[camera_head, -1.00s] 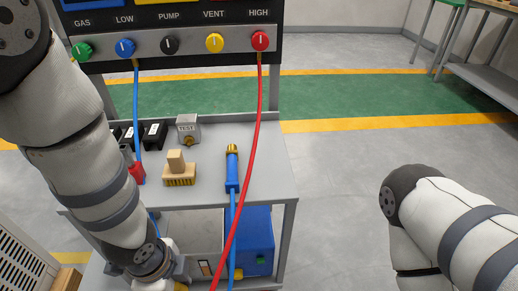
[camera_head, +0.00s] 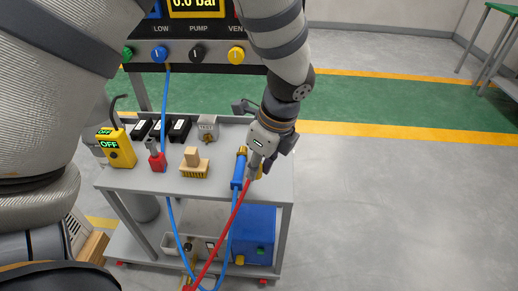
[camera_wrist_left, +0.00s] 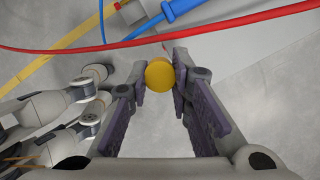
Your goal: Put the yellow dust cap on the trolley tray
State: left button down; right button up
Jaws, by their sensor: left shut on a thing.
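The yellow dust cap (camera_wrist_left: 159,75) is a small round disc between the fingertips of my left gripper (camera_wrist_left: 161,84) in the left wrist view. In the head view my left gripper (camera_head: 256,170) hangs from above at the right end of the trolley tray (camera_head: 140,178), beside the blue hose handle. The cap (camera_head: 261,171) is mostly hidden there by the fingers. The left gripper is shut on it. I cannot tell whether the cap touches anything below. My right gripper is not in view.
A red hose (camera_head: 222,237) runs close to the gripper. The tray's front left is clear.

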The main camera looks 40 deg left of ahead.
pick_arm(q)
jog(key=b, duration=0.2)
send_over(271, 181)
jog(key=f, duration=0.7)
jog(key=shift+s+d+f, duration=0.3)
jog(key=shift+d+f, duration=0.1)
jog(key=f, duration=0.3)
jog(key=shift+w+f, duration=0.2)
jog(key=shift+w, duration=0.05)
jog(key=shift+r, duration=0.1)
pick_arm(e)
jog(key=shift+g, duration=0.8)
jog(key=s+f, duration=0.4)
pick_arm(q)
jog(key=c, duration=1.4)
grip_release()
jog(key=shift+c, duration=0.2)
jog(key=v, duration=1.2)
jog(key=shift+p, duration=0.35)
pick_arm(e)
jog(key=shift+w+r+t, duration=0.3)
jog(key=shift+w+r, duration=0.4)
